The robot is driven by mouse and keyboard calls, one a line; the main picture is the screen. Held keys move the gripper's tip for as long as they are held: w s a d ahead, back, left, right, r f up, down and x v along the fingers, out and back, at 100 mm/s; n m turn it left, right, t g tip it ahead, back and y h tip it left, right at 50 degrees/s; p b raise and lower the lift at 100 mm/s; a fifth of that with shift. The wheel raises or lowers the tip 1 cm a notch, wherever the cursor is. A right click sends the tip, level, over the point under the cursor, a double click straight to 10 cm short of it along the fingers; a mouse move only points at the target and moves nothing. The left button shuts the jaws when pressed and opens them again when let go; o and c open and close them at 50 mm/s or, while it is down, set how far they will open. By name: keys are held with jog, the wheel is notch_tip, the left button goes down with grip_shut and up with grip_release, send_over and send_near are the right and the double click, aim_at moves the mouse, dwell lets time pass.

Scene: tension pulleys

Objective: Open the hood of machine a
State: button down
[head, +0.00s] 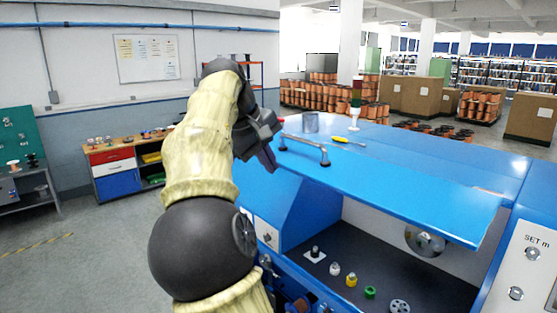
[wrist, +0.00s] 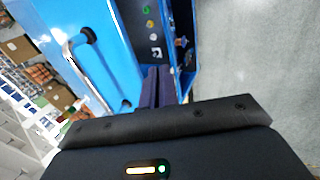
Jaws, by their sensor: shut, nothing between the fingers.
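The blue machine (head: 525,185) fills the right of the head view; no label naming it is readable. Its blue hood panel (head: 400,185) extends above an open front compartment whose inside shows. A metal bar handle (head: 303,145) with dark feet stands on the panel's left part; it also shows in the wrist view (wrist: 84,70). My gripper (head: 271,160) is just left of the handle, near the panel's left edge. In the wrist view the fingers (wrist: 157,72) are together and empty, apart from the handle. My forearm hides part of the machine's left side.
Several small pulleys and knobs, including a yellow one (head: 351,280), sit in the compartment. A grey cup (head: 310,122) and yellow-handled tool (head: 347,140) lie on top behind the handle. A workbench (head: 115,170) stands at left. The floor between is clear.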

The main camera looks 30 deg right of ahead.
notch_tip(320, 180, down, 24)
jog(key=m+y+b, duration=0.1)
jog(key=y+b, duration=0.2)
jog(key=b, duration=0.3)
jog(key=s+a+f+y+b, duration=0.1)
jog(key=s+a+f+b, duration=0.1)
jog(key=s+a+f, duration=0.3)
jog(key=s+a+f+t+y+b, duration=0.1)
jog(key=s+a+f+b, duration=0.1)
jog(key=s+a+f, duration=0.4)
jog(key=s+a+f+m+b, duration=0.1)
jog(key=s+a+f+b, duration=0.2)
jog(key=f, duration=0.9)
jog(key=s+a, duration=0.2)
jog(key=shift+s+a+f+y, duration=0.25)
jog(key=shift+s+f+y, duration=0.15)
jog(key=shift+w+d, duration=0.1)
